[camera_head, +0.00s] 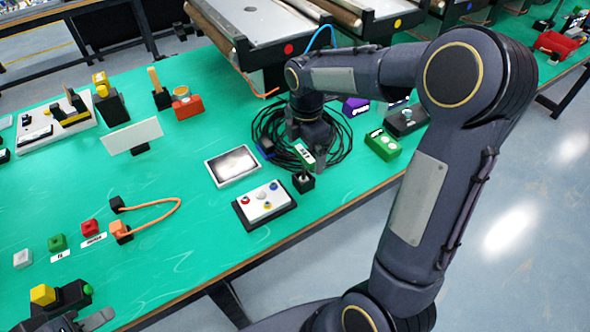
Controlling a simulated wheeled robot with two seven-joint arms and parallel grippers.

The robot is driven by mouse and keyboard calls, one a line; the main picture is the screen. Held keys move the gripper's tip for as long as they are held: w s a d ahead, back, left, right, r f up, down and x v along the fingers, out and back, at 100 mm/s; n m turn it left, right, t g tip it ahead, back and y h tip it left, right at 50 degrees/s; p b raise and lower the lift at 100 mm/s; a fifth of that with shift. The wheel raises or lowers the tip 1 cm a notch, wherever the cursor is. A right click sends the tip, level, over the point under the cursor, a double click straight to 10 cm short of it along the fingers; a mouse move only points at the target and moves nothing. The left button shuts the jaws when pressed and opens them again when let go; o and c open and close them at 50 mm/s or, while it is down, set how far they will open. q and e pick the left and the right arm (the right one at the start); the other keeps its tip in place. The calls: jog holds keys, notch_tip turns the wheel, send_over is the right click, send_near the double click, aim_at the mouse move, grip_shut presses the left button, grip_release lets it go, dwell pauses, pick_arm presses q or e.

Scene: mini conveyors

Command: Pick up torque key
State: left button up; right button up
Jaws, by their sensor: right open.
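My right gripper (308,158) points down over the table, above a coil of black cable and just behind a small black block (303,182). It is open, and I see nothing held in it. The small black block has a short light pin or key-like top, partly hidden by the gripper; I cannot tell for sure that this is the torque key. A white label marked in green lies next to the gripper's fingers.
A white button panel (262,203) and a tablet-like plate (232,166) lie left of the block. A green box (382,144) and a dark box with a knob (407,120) stand right. Conveyors (265,25) line the back. The table's front edge is close.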

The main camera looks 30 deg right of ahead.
aim_at(304, 178)
jog(key=f, duration=0.8)
jog(key=shift+w+d+p, duration=0.2)
jog(key=shift+w+p, duration=0.2)
pick_arm(q)
jog(key=shift+r, duration=0.3)
